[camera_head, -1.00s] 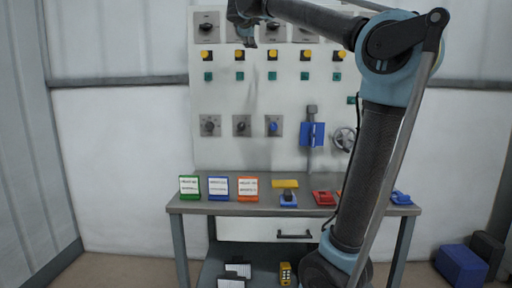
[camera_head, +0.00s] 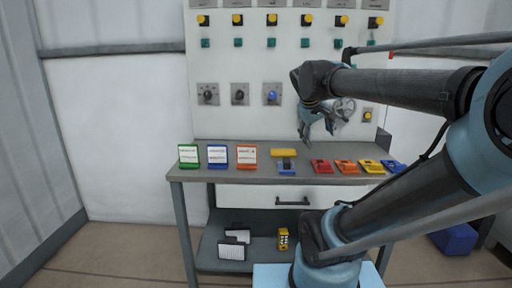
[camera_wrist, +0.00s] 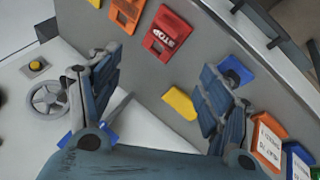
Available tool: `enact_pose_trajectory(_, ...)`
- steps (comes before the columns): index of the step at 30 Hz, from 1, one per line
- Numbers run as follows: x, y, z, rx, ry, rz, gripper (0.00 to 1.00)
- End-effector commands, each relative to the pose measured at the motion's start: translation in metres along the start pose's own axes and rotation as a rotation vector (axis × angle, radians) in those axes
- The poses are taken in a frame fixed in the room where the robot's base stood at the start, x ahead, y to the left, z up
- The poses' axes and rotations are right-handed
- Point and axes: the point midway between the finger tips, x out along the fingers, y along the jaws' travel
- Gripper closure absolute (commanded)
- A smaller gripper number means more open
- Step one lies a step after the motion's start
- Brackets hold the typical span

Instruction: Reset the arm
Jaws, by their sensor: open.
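My gripper (camera_head: 318,122) is open and empty. It hangs in front of the lower right of the white panel (camera_head: 250,118), above the back of the grey table (camera_head: 230,176), with its fingers pointing down. In the wrist view the two fingers of my gripper (camera_wrist: 160,88) stand wide apart with nothing gripped between them. My arm reaches in from the right. In the head view it hides part of the panel's right side and the table's right end.
On the table are green (camera_head: 188,155), white-blue (camera_head: 217,156) and orange (camera_head: 246,156) signs, a yellow-topped blue item (camera_head: 285,165), and red (camera_head: 321,167), orange (camera_head: 347,167), yellow (camera_head: 371,167) and blue (camera_head: 393,167) items. A handwheel (camera_wrist: 48,98) is on the panel.

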Motion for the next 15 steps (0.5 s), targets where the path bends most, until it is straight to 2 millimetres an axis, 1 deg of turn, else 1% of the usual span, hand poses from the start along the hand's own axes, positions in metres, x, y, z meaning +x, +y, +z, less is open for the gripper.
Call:
enact_pose_trajectory(1,0.015,-0.013,0.027,0.038,-0.029,-0.036,0.28)
enact_pose_trajectory(2,0.023,-0.022,0.041,0.06,-0.046,-0.06,0.28)
enact_pose_trajectory(3,0.034,-0.034,0.06,0.087,-0.067,-0.091,0.28)
enact_pose_trajectory(5,0.048,-0.053,0.088,0.129,-0.098,-0.14,0.28)
enact_pose_trajectory(6,0.057,-0.066,0.106,0.156,-0.119,-0.173,0.28)
enact_pose_trajectory(9,0.076,-0.097,0.144,0.215,-0.16,-0.248,0.28)
enact_pose_trajectory(12,0.089,-0.123,0.171,0.259,-0.189,-0.308,0.28)
enact_pose_trajectory(15,0.097,-0.138,0.188,0.287,-0.206,-0.347,0.28)
